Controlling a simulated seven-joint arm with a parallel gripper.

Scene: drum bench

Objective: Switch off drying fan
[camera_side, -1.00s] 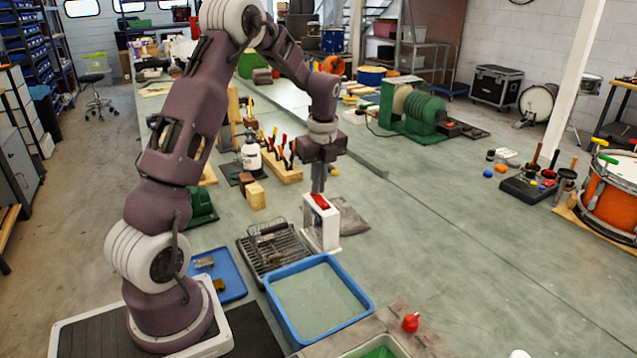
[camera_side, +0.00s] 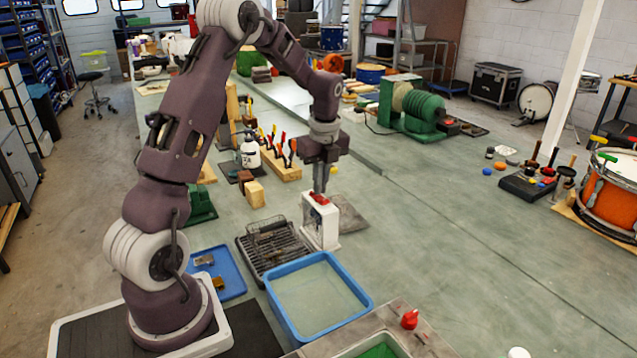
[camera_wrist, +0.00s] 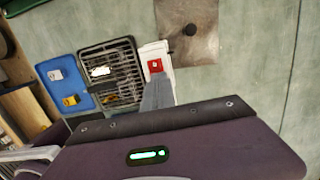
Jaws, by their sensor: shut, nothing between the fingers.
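The drying fan (camera_side: 320,222) is a small upright white box standing on the bench, just behind the blue tub. A red switch (camera_side: 319,198) sits on its top; in the wrist view the switch (camera_wrist: 155,66) is a red square with a small pale mark. My gripper (camera_side: 319,191) points straight down over the fan. Its fingers are together with nothing between them, and the tips are at or just above the switch. I cannot tell whether they touch it. In the wrist view the fingers (camera_wrist: 157,88) cover the near part of the fan top.
A dark wire rack (camera_side: 272,252) stands left of the fan, and the blue tub (camera_side: 364,302) is in front. A grey mat (camera_side: 351,216) lies to the right. A wooden tool block (camera_side: 284,171) and white bottle (camera_side: 250,155) stand behind.

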